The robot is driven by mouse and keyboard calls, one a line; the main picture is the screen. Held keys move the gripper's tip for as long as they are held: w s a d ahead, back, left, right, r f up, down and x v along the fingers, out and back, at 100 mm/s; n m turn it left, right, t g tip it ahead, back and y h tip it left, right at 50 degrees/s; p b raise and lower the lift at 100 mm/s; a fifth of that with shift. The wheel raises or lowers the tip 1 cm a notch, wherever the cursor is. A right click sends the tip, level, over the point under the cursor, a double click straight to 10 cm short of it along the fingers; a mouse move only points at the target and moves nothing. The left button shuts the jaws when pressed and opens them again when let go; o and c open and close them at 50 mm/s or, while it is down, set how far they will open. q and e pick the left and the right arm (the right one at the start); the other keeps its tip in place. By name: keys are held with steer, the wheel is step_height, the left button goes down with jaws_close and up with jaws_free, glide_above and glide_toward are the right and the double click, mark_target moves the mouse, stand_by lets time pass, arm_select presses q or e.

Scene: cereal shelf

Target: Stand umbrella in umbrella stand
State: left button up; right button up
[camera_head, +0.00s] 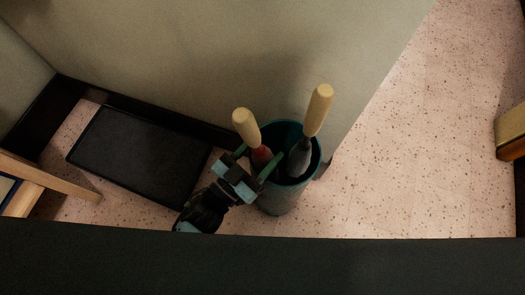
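The teal umbrella stand (278,203) is a round bin on the floor beside the wall corner. A red umbrella (261,155) with a pale wooden handle (245,126) stands in its left side, leaning slightly left. A grey umbrella (299,158) with a similar handle (319,108) stands in its right side, leaning right. My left gripper (257,160) is at the stand's left rim, its fingers spread on either side of the red umbrella. The fingers look wider apart than the umbrella. The umbrellas' lower ends are hidden in the stand. My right gripper is not in view.
A black tray (138,155) lies on the speckled floor at left, near wooden furniture legs (50,178). A pale wall (230,60) rises behind the stand. Floor at right (430,150) is clear up to a wooden piece (510,128) at the edge.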

mark_target(256, 176)
arm_select(q)
steer(key=shift+g+y, duration=0.6)
steer(key=shift+g, duration=0.1)
steer(key=f, duration=0.2)
steer(key=s+f, duration=0.1)
steer(key=f, duration=0.2)
steer(key=s+f, duration=0.1)
steer(key=f, duration=0.1)
steer(key=shift+f, duration=0.25)
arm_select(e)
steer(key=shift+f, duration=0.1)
arm_select(q)
steer(key=shift+a+r, duration=0.15)
steer(key=shift+a, duration=0.05)
steer(key=shift+t+h, duration=0.5)
steer(key=s+a+r+p, duration=0.1)
steer(key=a+r, duration=0.1)
steer(key=s+a+r+p, duration=0.1)
steer(key=s+a+r, duration=0.1)
steer(key=shift+s+r+p, duration=0.25)
steer(key=shift+s+p, duration=0.05)
steer(key=shift+s+a+r, duration=0.2)
steer(key=shift+a+r, duration=0.2)
steer(key=shift+r, duration=0.1)
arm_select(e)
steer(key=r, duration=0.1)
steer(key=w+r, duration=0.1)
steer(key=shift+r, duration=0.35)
